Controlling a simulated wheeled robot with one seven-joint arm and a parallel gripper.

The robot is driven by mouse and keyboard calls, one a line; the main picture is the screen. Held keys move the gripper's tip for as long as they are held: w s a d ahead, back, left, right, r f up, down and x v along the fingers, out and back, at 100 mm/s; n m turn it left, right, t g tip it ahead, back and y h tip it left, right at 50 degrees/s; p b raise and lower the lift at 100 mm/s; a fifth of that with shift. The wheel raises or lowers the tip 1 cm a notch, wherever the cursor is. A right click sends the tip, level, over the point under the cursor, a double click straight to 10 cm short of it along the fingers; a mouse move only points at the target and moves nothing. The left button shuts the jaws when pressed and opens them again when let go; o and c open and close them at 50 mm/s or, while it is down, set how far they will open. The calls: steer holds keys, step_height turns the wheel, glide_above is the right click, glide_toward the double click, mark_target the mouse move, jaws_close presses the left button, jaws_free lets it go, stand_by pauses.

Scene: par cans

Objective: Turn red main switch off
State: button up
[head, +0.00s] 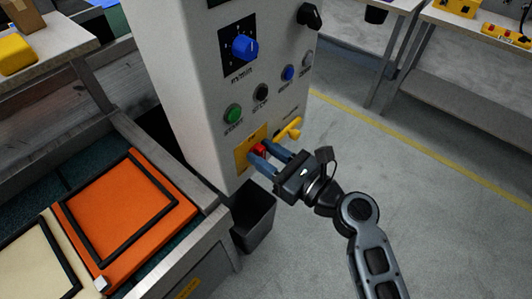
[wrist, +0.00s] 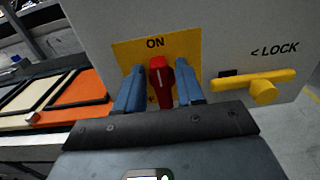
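The red main switch (head: 259,149) sits on a yellow plate (head: 244,160) low on the grey control cabinet (head: 185,80). In the wrist view the red switch handle (wrist: 159,82) stands about upright, below the word ON on the yellow plate (wrist: 188,50). My gripper (head: 265,158) is at the plate with its two blue fingers apart. In the wrist view the fingers of my gripper (wrist: 160,90) lie on either side of the red handle, with a gap visible on each side. The lower part of the plate is hidden by the gripper.
A yellow lock lever (wrist: 262,88) sticks out just right of the switch, and also shows in the head view (head: 289,129). Above are a green button (head: 233,113) and a blue knob (head: 244,46). A dark bin (head: 254,216) stands below. Open floor lies to the right.

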jaws_close()
steer(key=shift+n, duration=0.3)
steer(key=shift+s+a+f+n+b, duration=0.15)
steer(key=shift+s+f+n+b, duration=0.15)
steer(key=shift+n+b, duration=2.2)
steer(key=shift+s+a+f+n+b, duration=0.25)
steer(key=shift+n+b, duration=1.55)
steer(key=shift+n, duration=1.45)
steer(key=shift+s+a+f+n+b, duration=0.15)
steer(key=shift+f+n+b, duration=0.2)
steer(key=shift+n+b, duration=2.15)
steer(key=shift+n, duration=0.55)
steer(key=shift+o, duration=0.9)
jaws_free()
steer(key=shift+d, duration=0.1)
